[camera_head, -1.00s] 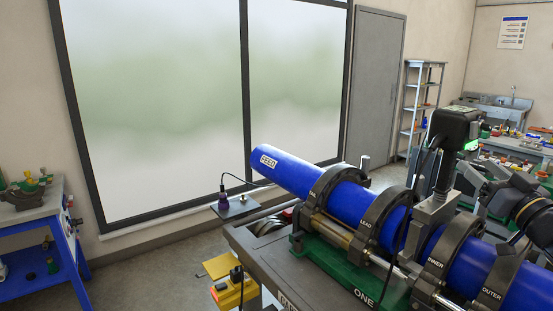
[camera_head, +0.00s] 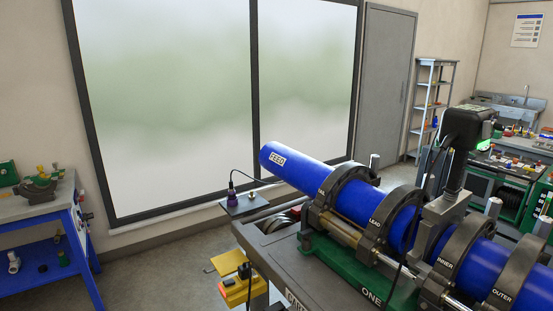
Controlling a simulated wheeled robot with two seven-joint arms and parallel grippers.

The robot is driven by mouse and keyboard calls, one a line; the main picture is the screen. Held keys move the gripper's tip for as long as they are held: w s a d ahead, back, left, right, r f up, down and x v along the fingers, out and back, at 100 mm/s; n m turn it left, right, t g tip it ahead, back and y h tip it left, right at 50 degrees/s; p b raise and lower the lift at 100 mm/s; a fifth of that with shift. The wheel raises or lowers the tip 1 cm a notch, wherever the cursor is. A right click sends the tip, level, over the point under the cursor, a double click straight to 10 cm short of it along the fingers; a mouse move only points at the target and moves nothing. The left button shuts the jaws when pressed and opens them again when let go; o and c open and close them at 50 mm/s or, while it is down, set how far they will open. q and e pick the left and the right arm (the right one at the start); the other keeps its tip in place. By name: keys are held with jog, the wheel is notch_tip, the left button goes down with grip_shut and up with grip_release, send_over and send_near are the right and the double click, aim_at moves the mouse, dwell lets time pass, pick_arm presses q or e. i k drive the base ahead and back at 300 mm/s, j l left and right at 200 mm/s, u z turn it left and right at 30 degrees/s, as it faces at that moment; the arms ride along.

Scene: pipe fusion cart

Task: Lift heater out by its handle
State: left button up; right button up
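The heater's lower part is hidden by the clamps and pipe. Neither of my grippers shows in this view.
The cart top (camera_head: 275,245) carries a green base marked ONE. A yellow box (camera_head: 238,291) hangs at its side. A blue-framed bench (camera_head: 75,235) stands at far left.

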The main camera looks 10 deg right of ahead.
aim_at(461, 129)
jog(key=z, duration=1.4)
jog(key=i+j, duration=0.1)
jog(key=j, duration=0.25)
jog(key=i+j, duration=0.1)
jog(key=j, duration=0.25)
jog(key=i+j, duration=0.1)
jog(key=j, duration=0.25)
jog(key=i+j, duration=0.1)
jog(key=j, duration=0.2)
